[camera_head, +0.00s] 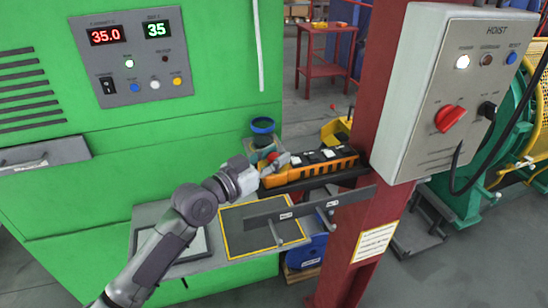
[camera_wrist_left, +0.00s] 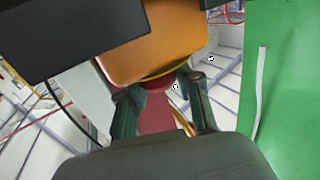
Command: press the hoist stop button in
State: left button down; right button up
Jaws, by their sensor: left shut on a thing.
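The orange hoist pendant (camera_head: 310,163), with a row of dark and white buttons, lies on a dark shelf by the red column. At its left end is a red round button (camera_head: 272,156), which I take for the stop button. My left gripper (camera_head: 275,166) is at that end. In the left wrist view the orange pendant body (camera_wrist_left: 160,52) fills the top. The red button (camera_wrist_left: 157,86), with a yellow ring, sits between the fingers of my left gripper (camera_wrist_left: 163,95), which is shut on it. How deep the button sits is hidden. My right gripper is not in view.
A grey HOIST box (camera_head: 425,115) with a red knob is on the red column (camera_head: 352,235) at right. A green machine (camera_head: 190,120) fills the left. Below the gripper are a yellow-edged dark mat (camera_head: 240,240) and a grey bar (camera_head: 300,209).

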pick_arm(q)
jog(key=c, duration=0.7)
grip_release()
jog(key=shift+f, duration=0.25)
jog(key=shift+c, duration=0.2)
jog(key=v, duration=1.2)
